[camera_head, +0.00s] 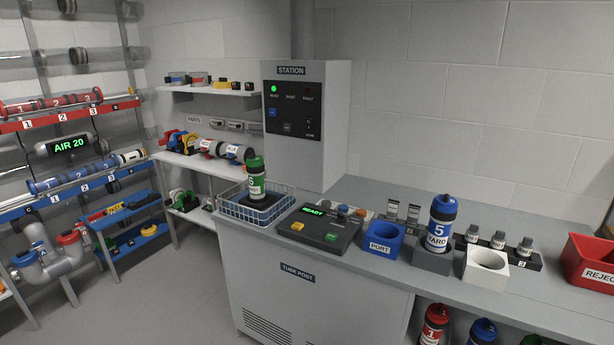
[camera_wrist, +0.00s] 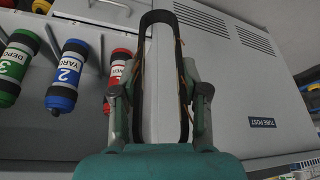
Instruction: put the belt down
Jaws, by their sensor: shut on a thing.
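In the wrist view my gripper (camera_wrist: 159,90) has a green body and two grey-green fingers, one on each side of a dark loop. This loop looks like the belt (camera_wrist: 158,17), a black band with brownish edges. It stands up long and narrow between the fingers, and my gripper is shut on it. A pale grey surface shows inside the loop. The belt's lower end is hidden by my gripper's body. The belt is in front of the grey cabinet (camera_wrist: 235,85); I cannot tell how far apart they are. Neither the gripper nor the belt shows in the head view.
The grey counter (camera_head: 375,268) holds a wire basket (camera_head: 262,213), a control panel (camera_head: 318,230), blue PORT holder (camera_head: 383,240), blue canister (camera_head: 440,222) and red reject bin (camera_head: 592,262). Shelves (camera_head: 205,88) stand left. Several canisters (camera_wrist: 66,75) are beside the gripper. Floor (camera_head: 165,290) is open.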

